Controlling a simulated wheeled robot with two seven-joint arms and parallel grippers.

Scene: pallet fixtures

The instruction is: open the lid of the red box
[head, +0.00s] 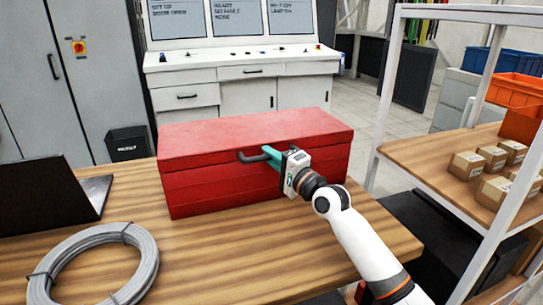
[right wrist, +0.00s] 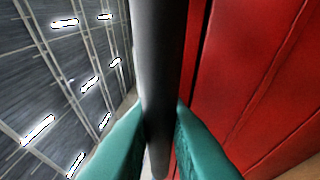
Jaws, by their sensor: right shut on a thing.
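The red box (head: 220,185) stands on the wooden table, and its lid (head: 240,128) looks closed. A dark bar handle (head: 250,157) runs along its front. My right gripper (head: 274,155) has its teal fingers at the right part of this handle and is shut on it. In the right wrist view the dark handle (right wrist: 160,70) passes between the two teal fingers (right wrist: 160,140), with the red front of the box (right wrist: 240,70) to the right. My left gripper is not in view.
A coil of grey cable (head: 140,265) and a black laptop-like object (head: 45,195) lie on the table (head: 240,265) at the left. A shelf rack (head: 425,160) with small cartons (head: 467,163) stands at the right. A control console (head: 235,70) stands behind.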

